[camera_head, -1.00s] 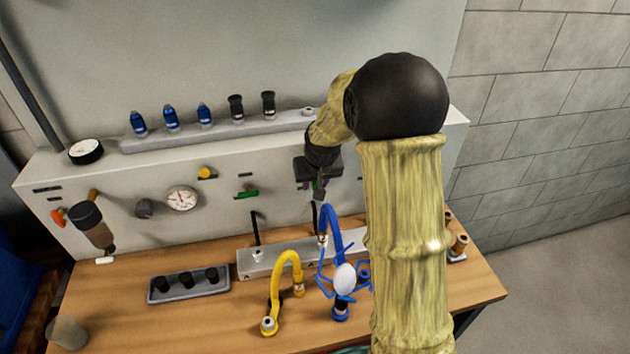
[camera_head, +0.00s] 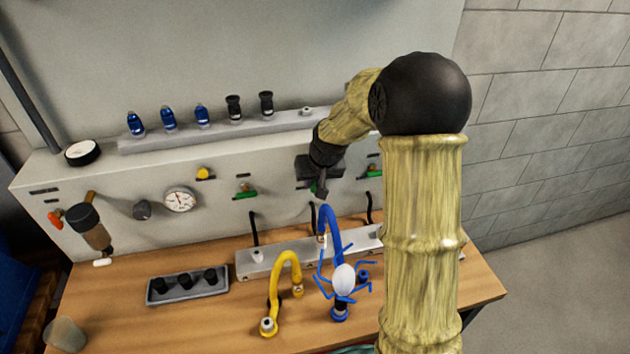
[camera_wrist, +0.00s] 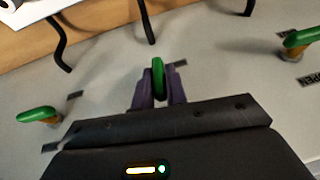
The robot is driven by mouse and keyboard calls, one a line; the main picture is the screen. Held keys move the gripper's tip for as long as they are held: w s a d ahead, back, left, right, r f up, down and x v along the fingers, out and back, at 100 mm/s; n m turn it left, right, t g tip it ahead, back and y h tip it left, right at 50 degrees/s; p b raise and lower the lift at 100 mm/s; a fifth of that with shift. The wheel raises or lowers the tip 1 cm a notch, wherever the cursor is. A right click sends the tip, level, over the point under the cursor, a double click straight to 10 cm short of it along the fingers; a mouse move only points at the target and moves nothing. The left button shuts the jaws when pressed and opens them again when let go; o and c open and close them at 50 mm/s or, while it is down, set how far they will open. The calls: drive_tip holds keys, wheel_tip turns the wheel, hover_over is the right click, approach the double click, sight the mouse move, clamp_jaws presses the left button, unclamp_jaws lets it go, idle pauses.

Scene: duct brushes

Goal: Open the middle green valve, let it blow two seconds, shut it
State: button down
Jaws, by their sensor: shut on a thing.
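The middle green valve's handle (camera_wrist: 158,78) is between the two purple fingers of my gripper (camera_wrist: 159,90) in the wrist view. The gripper is shut on it. The handle lies lengthwise up and down in that view, while the two neighbouring green handles lie crosswise. In the head view my gripper (camera_head: 320,188) is at the panel front, and it mostly hides the middle valve. The left green valve (camera_head: 245,191) and the right green valve (camera_head: 374,171) show on either side of it.
Black hoses (camera_head: 253,230) hang below the valves to a grey rail (camera_head: 262,262). A blue hose (camera_head: 331,222) with a blue-armed white piece (camera_head: 344,279) and a yellow hose (camera_head: 285,270) stand on the bench. A dark tray (camera_head: 186,288) and a gauge (camera_head: 180,200) are to the left.

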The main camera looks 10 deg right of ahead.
drive_tip(key=shift+d+f+m+y+b, duration=0.1)
drive_tip(key=shift+m+y+b, duration=0.15)
drive_tip(key=shift+y, duration=0.55)
drive_tip(key=shift+d+f+m+y+b, duration=0.15)
drive_tip(key=shift+y+b, duration=0.2)
drive_tip(key=shift+y, duration=0.45)
drive_tip(key=shift+d+f+m+t+y+b, duration=0.1)
drive_tip(key=shift+m+t+y+b, duration=0.4)
drive_tip(key=shift+y+b, duration=1.3)
drive_tip(key=shift+f+m+t+y+b, duration=0.1)
drive_tip(key=shift+m+t+y+b, duration=0.4)
drive_tip(key=shift+y+b, duration=1.3)
drive_tip(key=shift+d+m+t+y+b, duration=0.15)
drive_tip(key=shift+m+y+b, duration=0.75)
drive_tip(key=shift+y, duration=1.6)
drive_tip(key=shift+a, duration=0.15)
drive_tip(key=c, duration=1.5)
unclamp_jaws()
drive_tip(key=shift+o, duration=0.2)
drive_tip(key=shift+r, duration=0.1)
